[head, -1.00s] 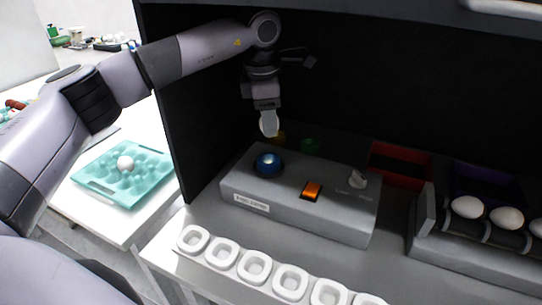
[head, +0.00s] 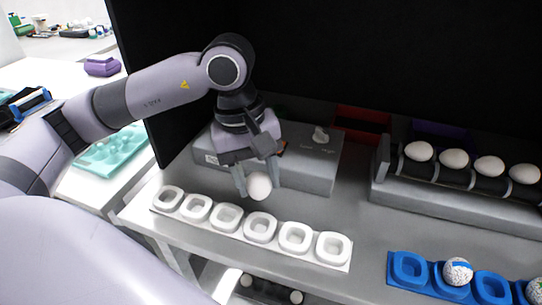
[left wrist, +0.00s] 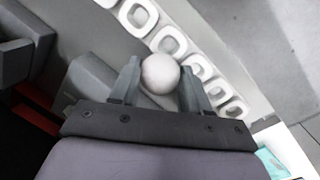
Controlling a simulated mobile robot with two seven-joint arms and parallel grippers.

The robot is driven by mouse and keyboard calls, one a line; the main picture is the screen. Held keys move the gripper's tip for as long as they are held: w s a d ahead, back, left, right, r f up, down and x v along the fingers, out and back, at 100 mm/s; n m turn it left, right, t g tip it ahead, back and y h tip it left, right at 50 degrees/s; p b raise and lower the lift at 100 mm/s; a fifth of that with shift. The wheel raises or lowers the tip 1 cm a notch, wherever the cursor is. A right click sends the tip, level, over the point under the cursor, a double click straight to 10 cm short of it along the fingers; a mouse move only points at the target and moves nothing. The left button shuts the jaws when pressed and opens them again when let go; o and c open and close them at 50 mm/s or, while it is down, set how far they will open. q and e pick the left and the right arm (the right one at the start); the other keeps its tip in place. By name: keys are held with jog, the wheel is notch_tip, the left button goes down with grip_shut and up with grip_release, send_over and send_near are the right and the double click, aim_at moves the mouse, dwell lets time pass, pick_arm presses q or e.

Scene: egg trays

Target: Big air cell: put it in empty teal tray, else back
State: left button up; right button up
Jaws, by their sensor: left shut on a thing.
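My left gripper (head: 258,181) is shut on a white egg (head: 259,188) and holds it in the air in front of the grey box, just behind the row of white cups (head: 228,216). The egg sits between the two fingers in the left wrist view (left wrist: 160,73). A teal tray (head: 125,143) lies on the white table at the left, partly hidden by my arm; I cannot tell from its visible part whether it holds an egg. A teal corner (left wrist: 270,163) also shows in the left wrist view. My right gripper is out of view.
The grey box (head: 322,172) with a knob stands behind. A grey rack (head: 400,196) with several white eggs is at right, with red (head: 362,124) and purple (head: 440,133) bins behind it.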

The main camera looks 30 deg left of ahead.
pick_arm(q)
jog(key=shift+s+d+f, duration=0.1)
jog(key=shift+s+f, duration=0.15)
jog(key=shift+f, duration=0.05)
jog(key=shift+f+b, duration=0.5)
jog(key=shift+f, duration=0.15)
notch_tip(320, 180, down, 5)
jog(key=b, duration=0.4)
jog(key=shift+w+f+b, duration=0.1)
jog(key=shift+f+b, duration=0.1)
jog(key=shift+b, duration=0.1)
jog(key=shift+f, duration=0.25)
jog(key=shift+f+b, duration=0.1)
jog(key=shift+b, duration=0.3)
jog(key=shift+f, duration=0.15)
jog(key=shift+b, duration=0.3)
jog(key=shift+f, duration=0.2)
